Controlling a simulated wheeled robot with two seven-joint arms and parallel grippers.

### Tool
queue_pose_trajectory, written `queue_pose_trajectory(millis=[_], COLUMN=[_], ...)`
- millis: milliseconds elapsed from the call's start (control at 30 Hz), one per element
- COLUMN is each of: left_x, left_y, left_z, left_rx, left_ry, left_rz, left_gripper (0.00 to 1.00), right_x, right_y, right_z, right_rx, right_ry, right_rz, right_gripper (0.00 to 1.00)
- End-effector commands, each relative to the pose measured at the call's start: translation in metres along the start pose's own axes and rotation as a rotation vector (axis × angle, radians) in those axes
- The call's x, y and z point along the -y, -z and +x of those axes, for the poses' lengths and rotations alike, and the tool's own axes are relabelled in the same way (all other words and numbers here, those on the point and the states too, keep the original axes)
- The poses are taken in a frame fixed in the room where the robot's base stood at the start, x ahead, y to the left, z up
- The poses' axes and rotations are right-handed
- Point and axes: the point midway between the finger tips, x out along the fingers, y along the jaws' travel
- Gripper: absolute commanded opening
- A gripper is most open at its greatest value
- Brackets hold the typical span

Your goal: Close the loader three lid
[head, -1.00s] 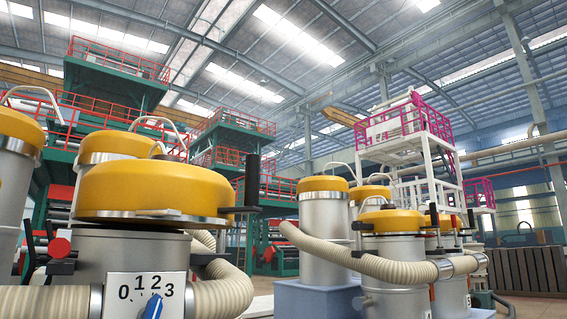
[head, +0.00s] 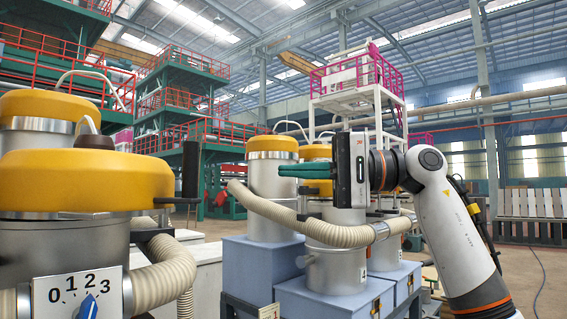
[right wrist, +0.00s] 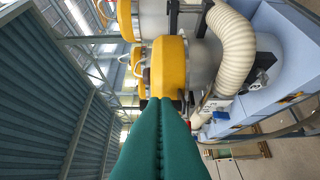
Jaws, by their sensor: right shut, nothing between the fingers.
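A large loader with a yellow lid (head: 90,180) stands close at the left in the head view. Its grey body (head: 75,245) carries a 0-to-3 dial with a blue knob. The lid's metal rim lies about level; whether it is fully seated I cannot tell. A dark upright handle (head: 190,168) stands at its right edge. My right gripper (head: 282,170) is shut and empty, its green fingers pointing left, in front of the farther loaders and apart from the near lid. In the right wrist view, the shut fingers (right wrist: 160,102) point toward a yellow lid (right wrist: 169,68). My left gripper is not in view.
Several more yellow-lidded loaders stand behind, including one with a yellow lid (head: 272,148) on blue boxes (head: 255,270). A ribbed beige hose (head: 300,226) runs across them. Open floor (head: 535,285) lies at the right.

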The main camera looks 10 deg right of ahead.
Motion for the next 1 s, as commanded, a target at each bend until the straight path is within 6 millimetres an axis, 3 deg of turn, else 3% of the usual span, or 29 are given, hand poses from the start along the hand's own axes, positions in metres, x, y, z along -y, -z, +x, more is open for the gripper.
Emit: queue_pose_trajectory(millis=[367, 633, 1000], left_x=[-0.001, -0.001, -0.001], left_y=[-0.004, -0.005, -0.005], left_z=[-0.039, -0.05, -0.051], left_rx=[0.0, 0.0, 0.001], left_ry=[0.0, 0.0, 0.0], left_rz=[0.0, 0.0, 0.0], left_gripper=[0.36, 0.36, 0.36], right_x=[-0.005, -0.002, 0.0], right_y=[0.001, 0.025, 0.029], right_z=[0.082, 0.102, 0.106], right_rx=[-0.005, -0.003, -0.002], right_ry=[-0.001, -0.001, -0.003], right_rz=[0.004, 0.003, 0.004], right_gripper=[0.0, 0.0, 0.0])
